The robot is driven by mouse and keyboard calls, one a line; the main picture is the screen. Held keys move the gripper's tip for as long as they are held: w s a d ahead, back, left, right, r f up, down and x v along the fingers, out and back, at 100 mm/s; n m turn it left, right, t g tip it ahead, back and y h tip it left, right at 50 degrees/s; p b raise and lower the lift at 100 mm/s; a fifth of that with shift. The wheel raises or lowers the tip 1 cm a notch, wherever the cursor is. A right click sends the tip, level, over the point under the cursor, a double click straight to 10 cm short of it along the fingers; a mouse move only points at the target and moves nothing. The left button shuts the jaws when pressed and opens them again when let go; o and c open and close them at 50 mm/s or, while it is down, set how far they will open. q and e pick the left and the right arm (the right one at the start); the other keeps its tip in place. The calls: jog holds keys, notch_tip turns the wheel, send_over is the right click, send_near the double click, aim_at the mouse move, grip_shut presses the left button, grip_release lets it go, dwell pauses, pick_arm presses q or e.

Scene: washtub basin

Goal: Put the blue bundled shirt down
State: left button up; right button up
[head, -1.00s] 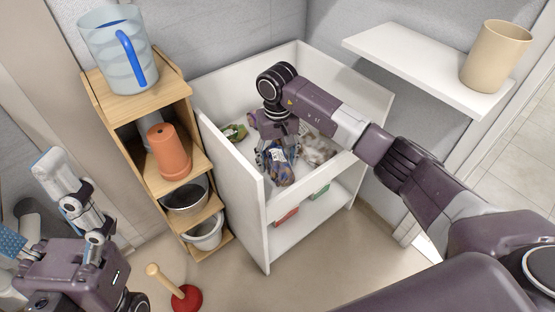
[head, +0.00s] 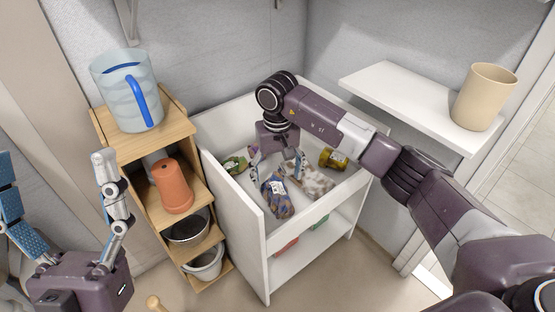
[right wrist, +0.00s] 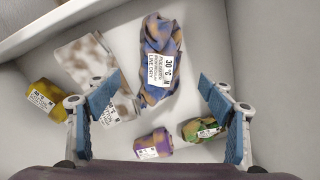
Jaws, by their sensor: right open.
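The blue bundled shirt (head: 276,198), blue with orange patches and a white care label, lies on the floor of the white basin (head: 232,186). It also shows whole in the right wrist view (right wrist: 160,48). My right gripper (head: 278,168) is above the basin floor, close over the shirt. In the right wrist view its blue-padded fingers (right wrist: 158,96) are wide apart with nothing between them, and the shirt lies beyond the tips. My left gripper (head: 66,205) is at the far left, away from the basin, with its fingers spread and empty.
Other bundles lie in the basin: brown-white (right wrist: 100,75), yellow (right wrist: 46,100), purple (right wrist: 153,145) and green (right wrist: 200,129). A wooden shelf (head: 180,130) with a blue-handled jug (head: 128,95) stands left. A white wall shelf (head: 415,105) holds a beige cup (head: 485,97).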

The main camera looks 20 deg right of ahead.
aim_at(278, 186)
notch_tip(278, 186, up, 5)
jog(key=shift+f+p, duration=0.15)
jog(key=shift+p, duration=0.45)
pick_arm(q)
jog(key=w+d+f+g+y, duration=0.1)
jog(key=w+f+g, duration=0.3)
jog(key=w+f, duration=0.1)
jog(key=shift+w+y, duration=0.4)
jog(key=shift+w, duration=0.4)
jog(key=shift+d, duration=0.1)
